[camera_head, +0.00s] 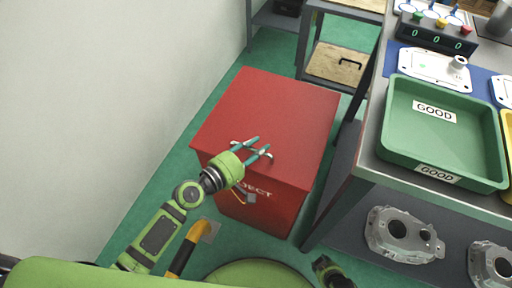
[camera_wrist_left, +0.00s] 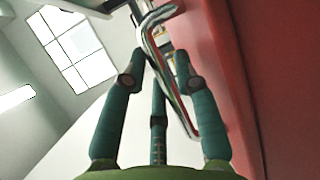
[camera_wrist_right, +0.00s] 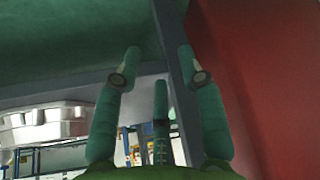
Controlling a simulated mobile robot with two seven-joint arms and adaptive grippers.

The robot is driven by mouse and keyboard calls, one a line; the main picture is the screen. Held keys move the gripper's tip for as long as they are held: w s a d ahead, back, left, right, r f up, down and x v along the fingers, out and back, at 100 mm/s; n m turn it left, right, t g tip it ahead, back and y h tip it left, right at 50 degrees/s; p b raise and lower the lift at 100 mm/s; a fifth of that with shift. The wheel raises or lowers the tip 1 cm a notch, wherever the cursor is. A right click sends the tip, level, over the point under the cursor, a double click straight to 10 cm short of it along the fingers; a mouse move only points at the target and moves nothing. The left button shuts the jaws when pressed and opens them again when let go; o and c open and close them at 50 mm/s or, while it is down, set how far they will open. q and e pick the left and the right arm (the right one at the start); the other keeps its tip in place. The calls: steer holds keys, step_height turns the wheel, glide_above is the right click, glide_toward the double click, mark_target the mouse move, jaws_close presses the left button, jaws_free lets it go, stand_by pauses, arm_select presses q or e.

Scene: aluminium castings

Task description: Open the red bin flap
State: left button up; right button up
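The red bin (camera_head: 262,205) stands on the green floor, with partly hidden white lettering on its front. Its red flap (camera_head: 275,108) lies flat across the top and looks closed. A metal bar handle (camera_head: 268,154) sits at the flap's front edge. My left gripper (camera_head: 256,146) is at the handle. In the left wrist view the handle (camera_wrist_left: 152,35) runs between the spread fingers of my left gripper (camera_wrist_left: 158,75); I cannot tell whether they touch it. My right gripper (camera_wrist_right: 160,72) is open and empty, low beside a red surface.
A grey workbench (camera_head: 372,160) stands right of the bin, carrying a green tray (camera_head: 440,140) marked GOOD. Metal castings (camera_head: 402,232) lie on its lower shelf. A pale wall (camera_head: 100,100) is at the left. A small table (camera_head: 340,62) stands behind the bin.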

arm_select(q)
jaws_close()
arm_select(e)
steer(key=shift+r, duration=0.15)
